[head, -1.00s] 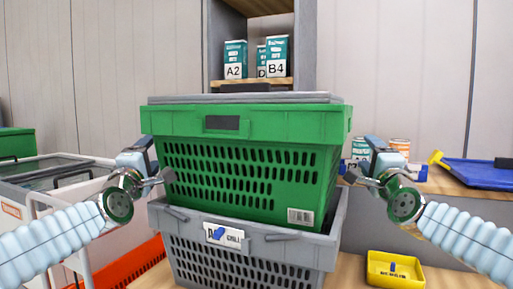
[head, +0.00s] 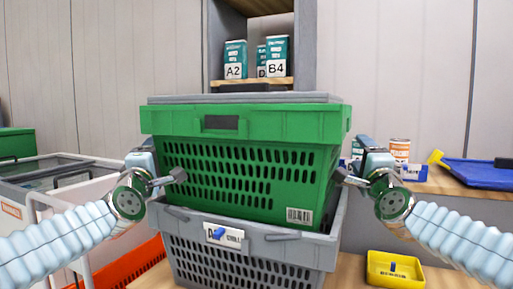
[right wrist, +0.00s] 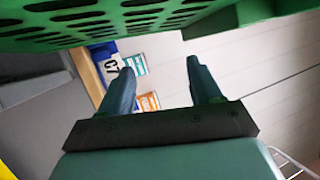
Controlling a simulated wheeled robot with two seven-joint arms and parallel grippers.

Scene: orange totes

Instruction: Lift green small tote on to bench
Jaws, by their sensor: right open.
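The green tote (head: 240,180), with a grey lid on top, sits stacked in a grey tote (head: 250,265) in the middle of the head view. My left gripper (head: 178,175) is at the green tote's left side, low on its wall; I cannot tell whether its fingers are apart. My right gripper (head: 343,174) is at the green tote's right side, close to the wall. In the right wrist view my right gripper (right wrist: 160,85) is open and empty, with the green tote's slotted wall (right wrist: 110,20) just above its fingers.
A yellow bin (head: 395,270) lies front right. A shelf (head: 262,81) with labelled boxes stands behind. A white cart (head: 85,215) and an orange tote (head: 130,270) are at left.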

